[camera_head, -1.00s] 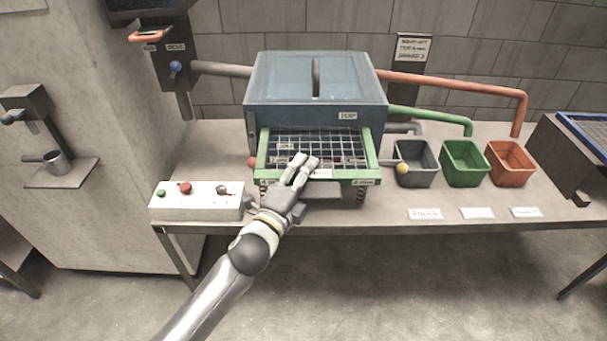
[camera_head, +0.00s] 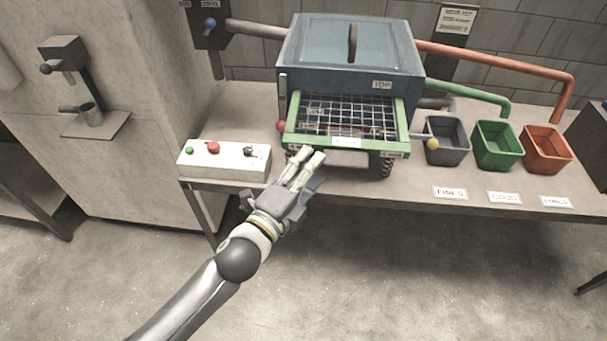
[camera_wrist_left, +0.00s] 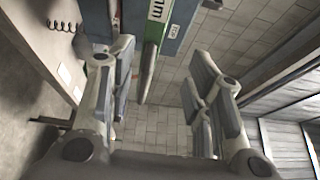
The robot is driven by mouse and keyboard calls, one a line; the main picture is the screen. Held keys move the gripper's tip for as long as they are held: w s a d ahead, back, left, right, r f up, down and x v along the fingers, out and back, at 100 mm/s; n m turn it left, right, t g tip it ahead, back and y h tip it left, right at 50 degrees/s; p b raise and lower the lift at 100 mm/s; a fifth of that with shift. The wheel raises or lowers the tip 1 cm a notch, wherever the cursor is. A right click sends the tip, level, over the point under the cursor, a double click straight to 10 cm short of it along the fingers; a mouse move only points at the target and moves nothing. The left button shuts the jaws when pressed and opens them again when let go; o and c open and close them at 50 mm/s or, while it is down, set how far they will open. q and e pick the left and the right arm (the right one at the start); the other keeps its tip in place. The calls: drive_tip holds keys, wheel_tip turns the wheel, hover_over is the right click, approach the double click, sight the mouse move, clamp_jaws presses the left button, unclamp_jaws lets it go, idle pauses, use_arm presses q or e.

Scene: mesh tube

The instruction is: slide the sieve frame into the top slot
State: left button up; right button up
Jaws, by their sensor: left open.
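The sieve frame (camera_head: 346,143) is green with a wire mesh. In the head view it sits partly inside the slot marked TOP of the blue machine (camera_head: 350,48), its front part sticking out toward me. My left gripper (camera_head: 308,160) is open just in front of and below the frame's front bar, left of its middle. In the left wrist view, the frame's green end (camera_wrist_left: 150,62) shows between the spread fingers of the left gripper (camera_wrist_left: 160,105), farther off and not gripped. My right gripper is not in view.
Grey (camera_head: 446,146), green (camera_head: 496,150) and orange (camera_head: 545,154) bins stand on the table at right, with labels in front. A white control box (camera_head: 224,161) with buttons sits at left. A yellow knob (camera_head: 432,144) is right of the frame. Free floor lies in front.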

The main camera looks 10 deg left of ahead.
use_arm(q)
drive_tip(key=shift+v, duration=1.05)
drive_tip(key=a+f+n+g+y, duration=0.2)
drive_tip(key=a+f+n, duration=0.1)
drive_tip(key=f, duration=0.8)
drive_tip(key=a+f+n+g+y, duration=0.2)
drive_tip(key=a+f+n, duration=0.1)
drive_tip(key=f, duration=0.8)
drive_tip(key=s+a+f+n+g+y, duration=0.1)
drive_tip(key=s+a+f+n+g, duration=0.15)
drive_tip(key=f, duration=0.65)
drive_tip(key=s+a+f+n+g+y, duration=0.1)
drive_tip(key=s+a+f+n, duration=0.2)
drive_tip(key=f, duration=0.5)
drive_tip(key=s+a+f+n+g+y, duration=0.1)
drive_tip(key=s+a+f+n+g, duration=0.1)
drive_tip(key=s+f, duration=0.45)
drive_tip(key=s+a+f+n+g, duration=0.2)
drive_tip(key=s+a+f, duration=0.1)
drive_tip(key=s+f, duration=0.4)
drive_tip(key=s+a+f+n+g, duration=0.1)
drive_tip(key=s+f+n+g, duration=0.1)
drive_tip(key=s, duration=0.9)
drive_tip(key=s+f+n+g+y, duration=0.1)
drive_tip(key=s+f, duration=0.4)
drive_tip(key=s, duration=0.6)
drive_tip(key=shift+s+a+f+n+g, duration=0.2)
drive_tip(key=shift+a+n+g, duration=0.3)
drive_tip(key=shift+n, duration=0.65)
drive_tip(key=shift+d, duration=0.1)
